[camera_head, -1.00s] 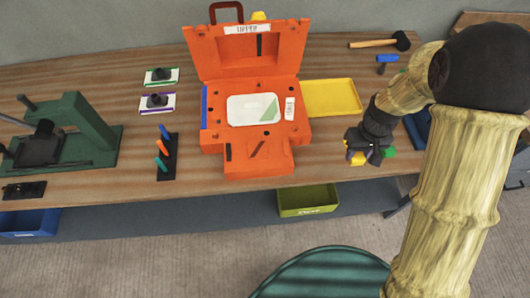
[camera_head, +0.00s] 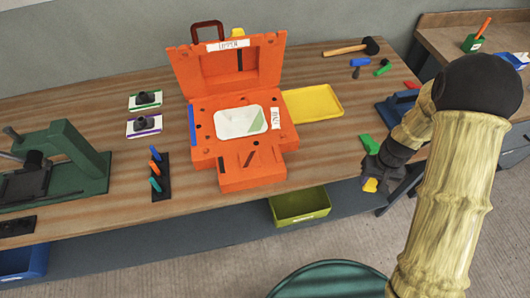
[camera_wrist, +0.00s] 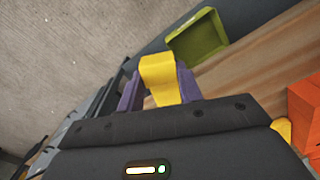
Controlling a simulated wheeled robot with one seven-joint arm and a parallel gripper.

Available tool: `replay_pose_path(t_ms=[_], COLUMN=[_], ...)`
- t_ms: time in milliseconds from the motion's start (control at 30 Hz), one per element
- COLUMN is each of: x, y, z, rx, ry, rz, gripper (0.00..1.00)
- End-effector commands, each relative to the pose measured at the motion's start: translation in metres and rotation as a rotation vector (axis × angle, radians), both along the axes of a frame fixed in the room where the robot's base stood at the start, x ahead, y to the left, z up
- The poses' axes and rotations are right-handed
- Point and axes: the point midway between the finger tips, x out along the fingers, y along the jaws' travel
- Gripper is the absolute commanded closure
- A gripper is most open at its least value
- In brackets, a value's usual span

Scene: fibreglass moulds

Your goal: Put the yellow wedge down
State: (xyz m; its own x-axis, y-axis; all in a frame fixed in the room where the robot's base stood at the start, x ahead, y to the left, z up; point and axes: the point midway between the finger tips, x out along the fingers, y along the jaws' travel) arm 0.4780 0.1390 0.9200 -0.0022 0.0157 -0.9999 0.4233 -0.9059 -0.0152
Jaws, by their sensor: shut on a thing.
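The yellow wedge (camera_wrist: 160,80) is held between the two purple fingers of my gripper (camera_wrist: 160,92) in the wrist view. In the head view my gripper (camera_head: 377,178) is at the front right edge of the bench, and a small yellow part of the wedge (camera_head: 370,185) shows at its tip. My gripper is shut on the wedge. The wedge appears to be clear of the wooden bench top (camera_head: 330,165). How high it is, I cannot tell.
An open orange mould (camera_head: 205,155) stands mid-bench with a yellow tray (camera_head: 315,103) to its right. A green piece (camera_head: 369,144) lies just behind my gripper. A mallet (camera_head: 350,48) lies at the back. A green bin (camera_head: 300,206) is below the front edge.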

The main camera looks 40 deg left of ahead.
Motion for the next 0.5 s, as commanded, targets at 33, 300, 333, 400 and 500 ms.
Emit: replay_pose_path(t_ms=[33,300,333,400,500], x=[0.004,0.014,0.014,0.014,0.014], y=[-0.014,-0.107,-0.115,-0.128,-0.136], z=[-0.007,-0.055,-0.058,-0.065,-0.069], rx=[-0.001,-0.01,-0.011,-0.014,-0.015], ry=[0.003,0.004,0.004,0.003,0.001], rz=[-0.045,-0.337,-0.363,-0.405,-0.433], gripper=[0.91,0.91,0.91,0.91,0.91])
